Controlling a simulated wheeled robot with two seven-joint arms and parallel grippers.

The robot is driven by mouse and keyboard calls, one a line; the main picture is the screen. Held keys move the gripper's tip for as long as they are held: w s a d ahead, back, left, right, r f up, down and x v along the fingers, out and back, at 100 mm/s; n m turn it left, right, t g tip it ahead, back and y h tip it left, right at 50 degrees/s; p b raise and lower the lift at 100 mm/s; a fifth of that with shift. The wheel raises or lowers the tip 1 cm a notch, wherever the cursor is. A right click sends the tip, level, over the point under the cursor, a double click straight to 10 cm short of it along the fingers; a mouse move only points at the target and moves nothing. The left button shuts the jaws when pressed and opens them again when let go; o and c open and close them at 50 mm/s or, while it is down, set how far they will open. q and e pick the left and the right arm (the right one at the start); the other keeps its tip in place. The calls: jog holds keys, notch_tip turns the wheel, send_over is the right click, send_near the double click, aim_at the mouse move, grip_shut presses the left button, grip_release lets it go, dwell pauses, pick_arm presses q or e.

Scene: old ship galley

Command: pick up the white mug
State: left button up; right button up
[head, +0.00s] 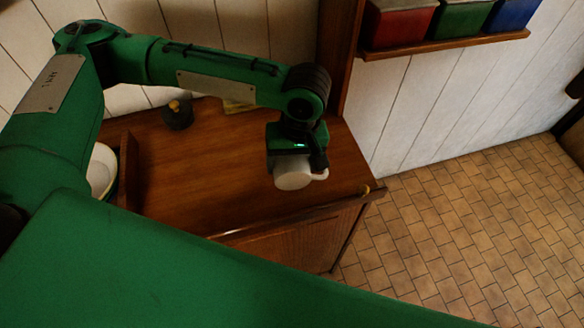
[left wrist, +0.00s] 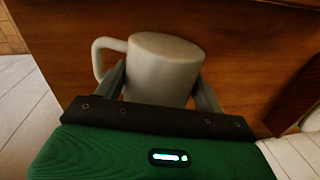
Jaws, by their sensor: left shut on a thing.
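The white mug (head: 292,175) is at the right end of the wooden counter in the head view, just below my left gripper (head: 300,160). My left gripper is shut on the mug. In the left wrist view the white mug (left wrist: 163,66) sits between the two fingers of the left gripper (left wrist: 163,88), one on each side of its body. Its handle points left in that view and right in the head view. I cannot tell whether the mug touches the counter. My right gripper is not in view.
The wooden counter (head: 190,190) has a raised front rail. A dark pot-like object (head: 178,115) stands at its back, and a white bowl (head: 102,170) sits left of a wooden divider (head: 130,170). Red, green and blue bins (head: 462,18) are on a wall shelf. Tiled floor lies right.

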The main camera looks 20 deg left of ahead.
pick_arm(q)
notch_tip(320, 180, up, 16)
dwell(0.8)
